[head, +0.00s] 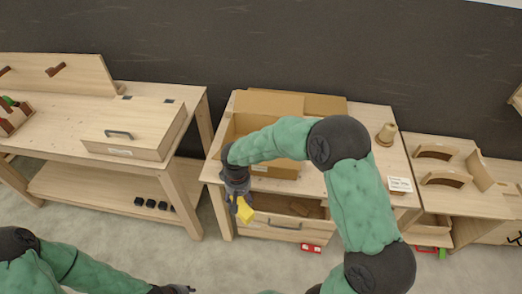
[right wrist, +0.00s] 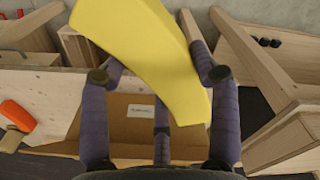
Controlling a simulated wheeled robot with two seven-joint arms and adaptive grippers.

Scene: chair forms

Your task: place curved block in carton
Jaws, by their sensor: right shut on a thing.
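The yellow curved block (head: 245,212) is held in my right gripper (head: 239,196), in front of the middle table's front edge. In the right wrist view the block (right wrist: 145,45) fills the upper middle, between the purple fingers of my right gripper (right wrist: 158,82). The open cardboard carton (head: 283,171) stands on the middle table, behind the gripper. My right arm hides part of it. Its labelled wall (right wrist: 120,130) shows in the right wrist view behind the fingers. My left gripper (head: 176,289) is partly cut off at the bottom edge of the head view; its fingers are unclear.
The middle table (head: 372,120) has an open drawer (head: 268,222) below the carton. A wooden cone-like piece (head: 386,134) and a small sign (head: 400,185) stand on its right. A workbench (head: 60,130) is on the left, curved wooden forms (head: 437,152) on the right.

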